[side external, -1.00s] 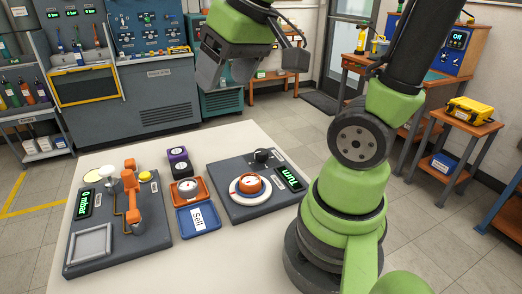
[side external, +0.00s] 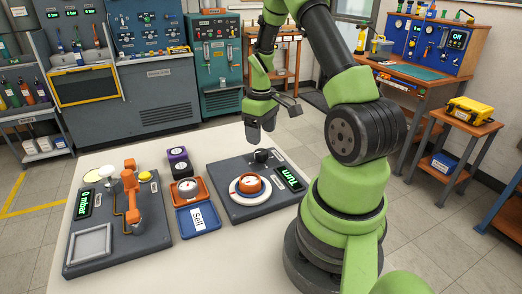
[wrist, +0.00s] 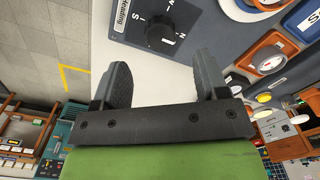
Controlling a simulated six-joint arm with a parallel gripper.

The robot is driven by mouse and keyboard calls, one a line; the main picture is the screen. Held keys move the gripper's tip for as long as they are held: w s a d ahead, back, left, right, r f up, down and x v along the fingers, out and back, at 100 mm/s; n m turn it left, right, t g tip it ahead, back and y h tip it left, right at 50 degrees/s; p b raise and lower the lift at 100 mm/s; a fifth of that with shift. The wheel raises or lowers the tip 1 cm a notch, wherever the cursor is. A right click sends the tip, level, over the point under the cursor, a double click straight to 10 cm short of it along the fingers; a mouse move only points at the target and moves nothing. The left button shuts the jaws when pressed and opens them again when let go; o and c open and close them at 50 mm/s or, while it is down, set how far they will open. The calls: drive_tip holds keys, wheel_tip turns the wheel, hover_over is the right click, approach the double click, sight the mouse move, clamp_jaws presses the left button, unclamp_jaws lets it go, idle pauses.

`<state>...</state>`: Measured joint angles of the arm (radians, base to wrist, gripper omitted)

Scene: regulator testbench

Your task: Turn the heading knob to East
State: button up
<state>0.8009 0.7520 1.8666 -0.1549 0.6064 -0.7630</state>
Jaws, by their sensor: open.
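The black heading knob (side external: 262,155) sits at the back of the dark right-hand panel (side external: 238,207). My gripper (side external: 262,130) points down just above and behind the knob. In the wrist view my gripper (wrist: 165,75) is open and empty, its fingers apart with the knob beyond their tips, not between them.
To the left are a blue "Sell" tray (side external: 198,220), an orange tray (side external: 204,194) with a gauge, and another panel with an orange fixture (side external: 131,190).

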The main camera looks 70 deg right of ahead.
sight(261, 151)
wheel_tip(261, 151, down, 6)
drive_tip(key=shift+f, duration=0.15)
drive_tip(key=c, duration=0.9)
